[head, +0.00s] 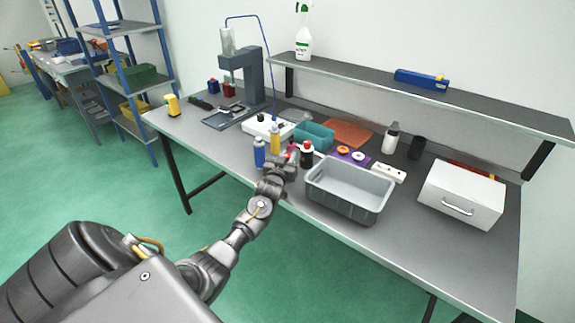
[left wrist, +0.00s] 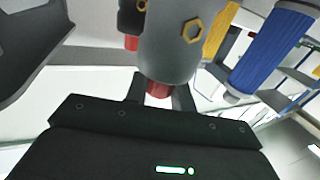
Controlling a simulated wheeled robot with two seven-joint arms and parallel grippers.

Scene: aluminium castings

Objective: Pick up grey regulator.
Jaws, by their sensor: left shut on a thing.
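The grey regulator (left wrist: 178,45) fills the upper middle of the left wrist view, with a yellow hexagonal nut on its side and a red end facing my palm. My left gripper (head: 286,162) is shut on it; in the left wrist view the dark fingers reach up behind its red end. In the head view the regulator is mostly hidden by the gripper, with a reddish part (head: 292,149) showing just above the fingers. My right gripper is not in view.
A black, red-topped piece (head: 307,153) stands close right of the gripper. A blue bottle (head: 259,152) and a yellow bottle (head: 275,139) stand close left and behind. A grey bin (head: 335,205) is to the right, beside a white drawer box (head: 462,195).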

